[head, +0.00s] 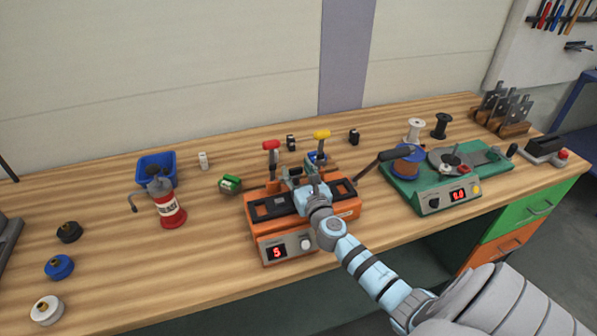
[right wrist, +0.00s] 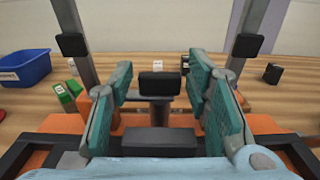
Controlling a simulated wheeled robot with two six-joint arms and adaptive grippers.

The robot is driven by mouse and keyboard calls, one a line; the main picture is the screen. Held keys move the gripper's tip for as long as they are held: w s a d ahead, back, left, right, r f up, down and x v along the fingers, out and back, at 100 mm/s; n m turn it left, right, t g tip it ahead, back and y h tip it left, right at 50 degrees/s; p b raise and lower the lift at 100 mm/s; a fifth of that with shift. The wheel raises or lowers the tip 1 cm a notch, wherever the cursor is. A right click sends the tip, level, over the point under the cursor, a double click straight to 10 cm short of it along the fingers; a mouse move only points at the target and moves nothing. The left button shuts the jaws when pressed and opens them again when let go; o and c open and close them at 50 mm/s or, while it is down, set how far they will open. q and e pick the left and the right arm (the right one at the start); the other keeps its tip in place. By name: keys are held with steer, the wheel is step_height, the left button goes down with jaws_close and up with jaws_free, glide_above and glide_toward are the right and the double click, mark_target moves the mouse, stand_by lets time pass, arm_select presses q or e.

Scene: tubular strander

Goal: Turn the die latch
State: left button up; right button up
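The orange machine (head: 285,228) stands on the bench with a red-knobbed lever (head: 271,158) and a yellow-knobbed lever (head: 321,146) at its back. My right gripper (head: 306,180) is over the middle of its top, between black frames. In the right wrist view the right gripper (right wrist: 165,100) is open, its teal pads apart. A black T-shaped part (right wrist: 158,86), possibly the die latch, stands between the pads with gaps visible on both sides. The gripper and arm hide much of the machine's middle in the head view. My left gripper is not in view.
A red can (head: 168,207) and blue bin (head: 157,167) stand left. Small black boxes (head: 354,137) sit behind the orange machine. The front left bench has several round caps.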

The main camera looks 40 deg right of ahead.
steer(key=shift+d, duration=0.1)
steer(key=c, duration=0.7)
steer(key=shift+c, duration=0.2)
steer(key=shift+n+y, duration=0.4)
steer(key=shift+d+f+n+t+y+b, duration=0.1)
steer(key=shift+n+t+y+b, duration=0.35)
steer(key=shift+y+b, duration=0.35)
steer(key=n+y+b, duration=0.1)
steer(key=y+b, duration=0.2)
steer(key=n+y+b, duration=0.2)
steer(key=b, duration=0.2)
steer(key=n+y+b, duration=0.2)
steer(key=y+b, duration=0.1)
steer(key=b, duration=0.1)
steer(key=shift+d+f+n+g+y, duration=0.25)
steer(key=shift+d+f+g+y, duration=0.05)
steer(key=shift+g, duration=0.05)
steer(key=shift+r+n+g+y+b, duration=0.3)
steer(key=shift+n+g+y+b, duration=0.2)
steer(key=shift+n+y+b, duration=0.55)
steer(key=shift+y, duration=0.25)
